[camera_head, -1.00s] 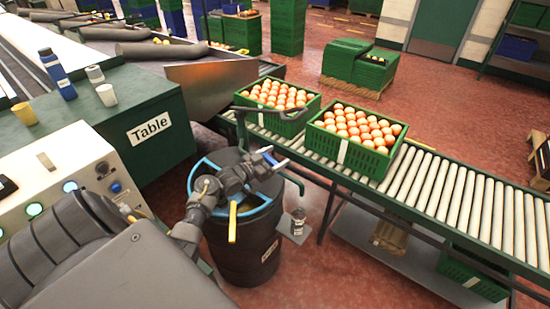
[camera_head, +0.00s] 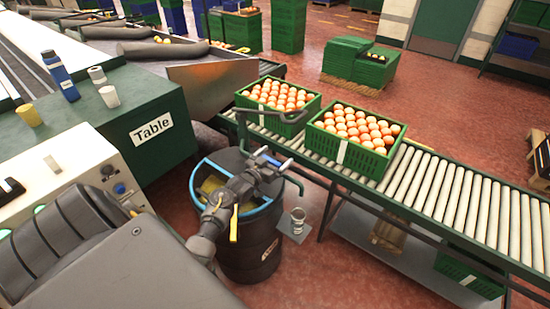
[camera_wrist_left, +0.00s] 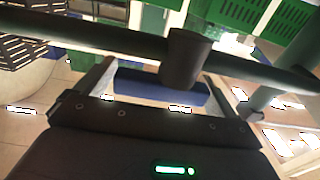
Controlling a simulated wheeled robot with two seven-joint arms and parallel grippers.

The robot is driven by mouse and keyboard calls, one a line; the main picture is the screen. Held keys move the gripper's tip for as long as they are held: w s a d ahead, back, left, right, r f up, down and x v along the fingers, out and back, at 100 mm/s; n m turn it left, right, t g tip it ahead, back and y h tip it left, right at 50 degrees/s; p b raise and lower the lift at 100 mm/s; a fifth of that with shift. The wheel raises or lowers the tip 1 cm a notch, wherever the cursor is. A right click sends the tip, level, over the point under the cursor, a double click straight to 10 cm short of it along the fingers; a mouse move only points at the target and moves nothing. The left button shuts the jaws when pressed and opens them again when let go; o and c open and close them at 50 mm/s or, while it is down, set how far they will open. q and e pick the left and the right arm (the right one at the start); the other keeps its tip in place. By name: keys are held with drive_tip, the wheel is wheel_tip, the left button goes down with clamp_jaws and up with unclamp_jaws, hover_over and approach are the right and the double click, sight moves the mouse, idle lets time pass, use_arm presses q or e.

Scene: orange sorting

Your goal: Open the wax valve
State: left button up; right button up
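A black drum (camera_head: 250,240) with a blue rim stands on the floor left of the conveyor, with a yellowish surface (camera_head: 212,186) inside. A dark pipe (camera_head: 268,114) bends above the drum; in the left wrist view a dark pipe with a short cylinder (camera_wrist_left: 185,62) crosses in front of my gripper. My left gripper (camera_head: 271,160) reaches over the drum with its fingers wide apart. A blue bar (camera_wrist_left: 160,89) lies between the fingers; whether they touch it is unclear. A yellow strip (camera_head: 233,223) hangs below my wrist. My right gripper is out of view.
Two green crates of oranges (camera_head: 342,158) sit on the roller conveyor (camera_head: 455,190) behind and right of the drum. A green table (camera_head: 90,125) with cups and a bottle is at left.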

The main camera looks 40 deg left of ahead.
use_arm(q)
drive_tip(key=shift+s, duration=0.15)
drive_tip(key=shift+s+f, duration=0.1)
drive_tip(key=shift+s, duration=0.25)
drive_tip(key=s, duration=0.5)
drive_tip(key=s+b, duration=0.1)
drive_tip(key=s, duration=0.4)
drive_tip(key=shift+d, duration=0.2)
drive_tip(key=shift+w, duration=0.1)
